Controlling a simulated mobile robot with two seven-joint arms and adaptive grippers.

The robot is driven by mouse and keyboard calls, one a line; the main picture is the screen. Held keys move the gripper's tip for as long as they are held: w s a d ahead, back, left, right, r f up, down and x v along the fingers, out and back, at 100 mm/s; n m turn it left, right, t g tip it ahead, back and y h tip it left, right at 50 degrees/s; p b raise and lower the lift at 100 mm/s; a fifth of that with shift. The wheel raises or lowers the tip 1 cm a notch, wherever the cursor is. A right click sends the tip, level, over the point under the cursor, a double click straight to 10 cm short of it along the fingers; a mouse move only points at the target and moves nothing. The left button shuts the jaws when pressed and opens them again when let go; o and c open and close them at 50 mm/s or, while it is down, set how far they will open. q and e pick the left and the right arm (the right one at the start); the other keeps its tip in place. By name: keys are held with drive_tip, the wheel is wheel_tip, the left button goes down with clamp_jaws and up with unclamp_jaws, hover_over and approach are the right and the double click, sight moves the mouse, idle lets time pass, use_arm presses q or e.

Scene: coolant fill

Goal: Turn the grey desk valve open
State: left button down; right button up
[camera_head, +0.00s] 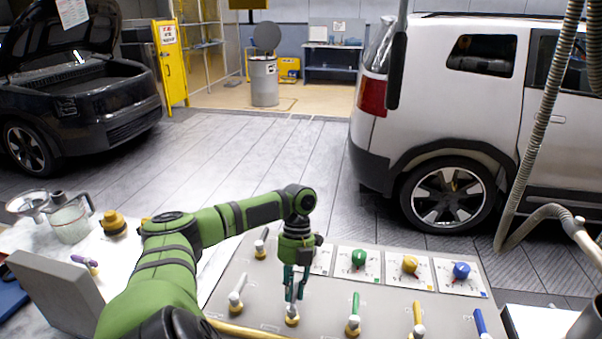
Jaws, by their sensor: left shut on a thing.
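My left gripper (293,296) points down at the desk panel (255,318) and is shut on the lever of a desk valve (292,319). This valve has a brass-coloured base, and the fingers hide most of its lever, so its colour is hard to tell. To its left a valve with a pale grey lever (237,292) stands tilted. To its right are valves with green (355,306), yellow (417,315) and blue (480,322) levers. My right gripper is not in view.
Green (358,258), yellow (409,264) and blue (461,270) knobs sit on cards along the panel's far side.

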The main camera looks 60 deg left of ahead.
use_arm(q)
drive_tip(key=shift+w+d+m, duration=0.1)
drive_tip(key=shift+m, duration=0.3)
drive_tip(key=c, duration=1.1)
unclamp_jaws()
drive_tip(key=v, duration=1.2)
drive_tip(key=shift+d+r, duration=0.1)
drive_tip(key=shift+d, duration=0.1)
drive_tip(key=shift+d, duration=0.1)
